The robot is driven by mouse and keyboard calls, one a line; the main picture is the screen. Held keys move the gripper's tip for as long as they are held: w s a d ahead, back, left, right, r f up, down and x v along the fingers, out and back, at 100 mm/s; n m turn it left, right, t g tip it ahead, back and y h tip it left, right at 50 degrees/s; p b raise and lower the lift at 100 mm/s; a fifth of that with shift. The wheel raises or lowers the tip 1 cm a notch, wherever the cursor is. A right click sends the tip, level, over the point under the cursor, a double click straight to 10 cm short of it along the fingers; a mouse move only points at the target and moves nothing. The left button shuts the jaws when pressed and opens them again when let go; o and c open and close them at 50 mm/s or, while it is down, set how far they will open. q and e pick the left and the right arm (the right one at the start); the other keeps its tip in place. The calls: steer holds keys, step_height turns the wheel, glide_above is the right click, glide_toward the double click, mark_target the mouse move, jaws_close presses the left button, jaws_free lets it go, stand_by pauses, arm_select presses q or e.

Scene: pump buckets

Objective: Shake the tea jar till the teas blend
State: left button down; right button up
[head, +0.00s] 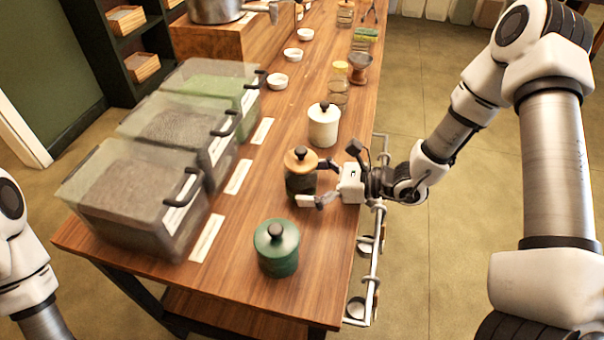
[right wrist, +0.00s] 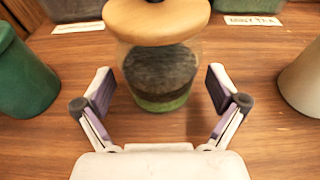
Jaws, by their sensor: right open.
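The tea jar (head: 300,184) is a glass jar with a round wooden lid and a dark knob, upright on the wooden table near its right edge. In the right wrist view the jar (right wrist: 158,80) holds dark tea layers above a green layer at the bottom. My right gripper (head: 320,178) is open at table height, with one finger on each side of the jar. In the wrist view a gap shows between each finger and the glass. My left gripper is out of view; only part of my left arm shows at the left edge.
A green lidded jar (head: 276,250) stands nearer and a cream lidded jar (head: 323,127) farther along the table. Clear bins of tea (head: 128,205) with label cards line the left side. Small white bowls (head: 277,81) stand farther back. A metal rail (head: 375,262) runs along the right edge.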

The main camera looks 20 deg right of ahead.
mark_target(309, 160)
steer(key=c, duration=1.2)
step_height(309, 160, up, 10)
steer(key=p, duration=0.7)
steer(key=shift+r, duration=0.1)
